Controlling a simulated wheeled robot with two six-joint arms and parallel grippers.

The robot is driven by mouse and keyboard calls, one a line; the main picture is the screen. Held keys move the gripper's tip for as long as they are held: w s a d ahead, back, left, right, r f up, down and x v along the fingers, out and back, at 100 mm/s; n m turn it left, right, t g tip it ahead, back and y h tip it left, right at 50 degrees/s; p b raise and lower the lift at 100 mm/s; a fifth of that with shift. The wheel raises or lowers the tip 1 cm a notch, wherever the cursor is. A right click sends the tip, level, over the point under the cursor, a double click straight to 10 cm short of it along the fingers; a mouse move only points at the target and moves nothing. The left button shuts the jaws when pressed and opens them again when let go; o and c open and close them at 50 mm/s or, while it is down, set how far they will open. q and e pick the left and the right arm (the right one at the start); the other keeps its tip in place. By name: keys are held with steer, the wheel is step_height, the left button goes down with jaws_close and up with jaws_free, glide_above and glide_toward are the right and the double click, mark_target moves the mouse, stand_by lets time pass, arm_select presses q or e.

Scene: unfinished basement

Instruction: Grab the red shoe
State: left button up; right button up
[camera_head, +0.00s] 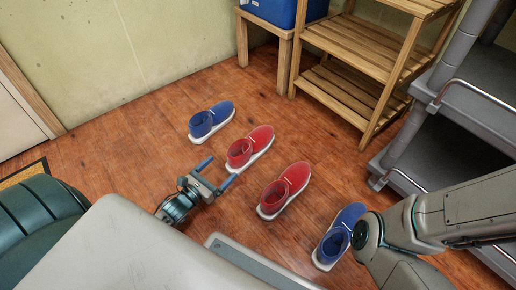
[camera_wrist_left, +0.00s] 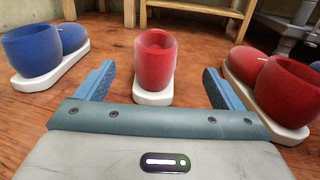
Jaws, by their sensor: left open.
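Two red shoes with white soles stand on the floor in the head view: a farther red shoe (camera_head: 250,146) and a nearer red shoe (camera_head: 285,190). My left gripper (camera_head: 216,172) is open and empty, just in front of the farther red shoe at its heel side. In the left wrist view that red shoe (camera_wrist_left: 155,65) stands upright ahead, centred between the open fingers (camera_wrist_left: 160,88) and beyond their tips. The nearer red shoe (camera_wrist_left: 285,88) is at the right edge there. My right arm enters the head view at the right; its gripper is not visible.
A blue shoe (camera_head: 211,120) stands beyond the red pair, and another blue shoe (camera_head: 340,236) is near my right arm. A wooden shelf (camera_head: 350,88), a small wooden table with a blue bin (camera_head: 283,10) and a grey cart (camera_head: 440,125) line the back and right. Floor between is clear.

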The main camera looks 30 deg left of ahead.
mark_target(230, 161)
arm_select(q)
steer(key=w+b, duration=0.1)
steer(key=w, duration=0.1)
steer(key=w+b, duration=0.1)
steer(key=w, duration=0.1)
steer(key=w+d+b, duration=0.1)
steer(key=w, duration=0.1)
steer(key=shift+w+f+b, duration=0.15)
steer(key=shift+f+b, duration=0.15)
steer(key=shift+b, duration=0.05)
steer(key=w, duration=0.2)
steer(key=w+b, duration=0.1)
steer(key=shift+w+d+r, duration=0.1)
steer(key=shift+w+r, duration=0.1)
steer(key=shift+w, duration=0.7)
steer(key=shift+d, duration=0.1)
steer(key=c, duration=1.6)
